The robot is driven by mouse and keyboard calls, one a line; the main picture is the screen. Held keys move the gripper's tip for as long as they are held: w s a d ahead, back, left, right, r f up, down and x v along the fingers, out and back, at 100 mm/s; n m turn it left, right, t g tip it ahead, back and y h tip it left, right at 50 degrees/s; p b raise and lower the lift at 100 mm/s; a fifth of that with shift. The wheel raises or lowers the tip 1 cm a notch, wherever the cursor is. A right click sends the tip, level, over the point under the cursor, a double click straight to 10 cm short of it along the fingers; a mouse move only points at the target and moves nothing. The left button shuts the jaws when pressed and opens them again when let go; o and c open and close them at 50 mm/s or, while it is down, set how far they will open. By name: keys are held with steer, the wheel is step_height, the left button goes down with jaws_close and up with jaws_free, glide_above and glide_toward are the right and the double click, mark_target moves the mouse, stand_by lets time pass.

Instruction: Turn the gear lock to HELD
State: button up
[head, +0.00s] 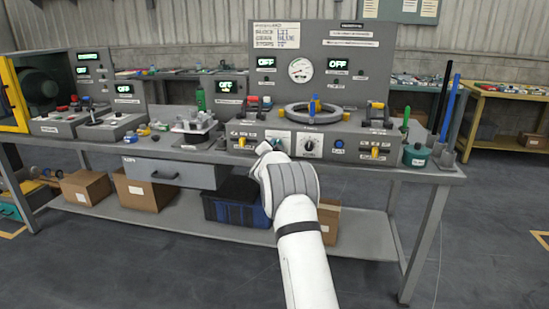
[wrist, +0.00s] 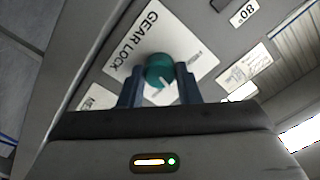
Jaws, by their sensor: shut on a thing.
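The gear lock shows in the wrist view as a teal round knob (wrist: 158,68) on a white plate (wrist: 140,40) marked GEAR LOCK. A short white pointer line on the knob points down and slightly right in that view. My gripper (wrist: 158,86) has its two dark fingers on either side of the knob and is shut on it. Small lettering on the plate right of the knob is too small to read. In the head view my gripper (head: 267,147) reaches the front panel of the grey console, and the knob is hidden behind it.
A white plate with a dark dial (head: 309,144) sits right of my gripper. A ring fixture (head: 308,113) stands above on the console. A drawer (head: 168,172) hangs under the bench at left.

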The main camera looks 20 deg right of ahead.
steer(key=shift+a+r+m+b, duration=0.1)
steer(key=shift+m+b, duration=2.8)
steer(key=shift+m, duration=0.4)
steer(key=o, duration=1)
steer(key=shift+w, duration=0.1)
steer(key=shift+v, duration=3.9)
